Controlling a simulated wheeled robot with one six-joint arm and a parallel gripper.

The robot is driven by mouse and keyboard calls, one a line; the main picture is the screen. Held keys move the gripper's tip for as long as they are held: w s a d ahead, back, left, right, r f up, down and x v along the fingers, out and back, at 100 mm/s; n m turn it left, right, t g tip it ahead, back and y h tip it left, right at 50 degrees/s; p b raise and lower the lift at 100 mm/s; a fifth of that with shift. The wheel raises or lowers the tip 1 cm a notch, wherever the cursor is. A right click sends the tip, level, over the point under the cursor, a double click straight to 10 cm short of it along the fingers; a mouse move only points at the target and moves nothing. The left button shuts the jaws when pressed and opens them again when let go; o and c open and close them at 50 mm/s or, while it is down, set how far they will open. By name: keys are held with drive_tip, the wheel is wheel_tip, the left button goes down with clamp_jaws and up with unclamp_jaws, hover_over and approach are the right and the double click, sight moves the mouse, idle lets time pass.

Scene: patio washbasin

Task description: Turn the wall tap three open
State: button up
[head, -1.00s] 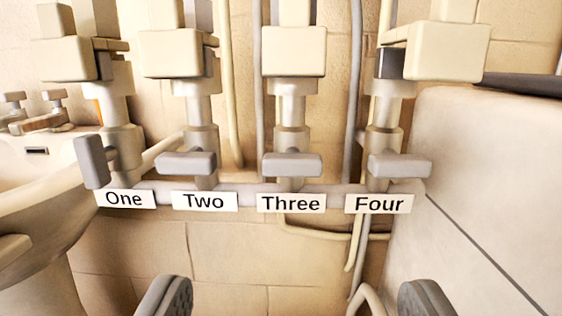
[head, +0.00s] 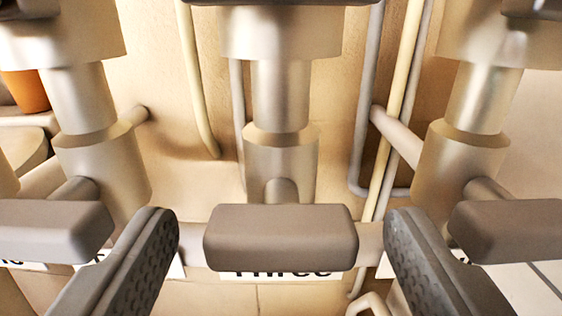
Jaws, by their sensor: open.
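The handle of wall tap three (head: 281,237) is a grey rounded bar lying crosswise, in the middle of the head view. Its metal tap body (head: 281,160) rises behind it. The label "Three" (head: 318,274) sits below, its upper part hidden by the handle. My gripper (head: 281,230) is open, with one finger on each side of the handle and a visible gap on both sides. Nothing is held. I cannot tell how far the fingertips reach in depth relative to the handle.
The handle of tap two (head: 50,232) is close by my left finger, and the handle of tap four (head: 515,231) is close by my right finger. Thin pipes (head: 398,110) run down the wall behind. An orange pot (head: 25,90) shows at the far left.

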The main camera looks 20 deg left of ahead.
drive_tip(key=shift+x, duration=1.2)
drive_tip(key=c, duration=1)
drive_tip(key=shift+o, duration=0.2)
drive_tip(key=shift+n, duration=0.3)
drive_tip(key=n, duration=0.3)
drive_tip(key=shift+a+n, duration=0.1)
drive_tip(key=shift+n, duration=1.8)
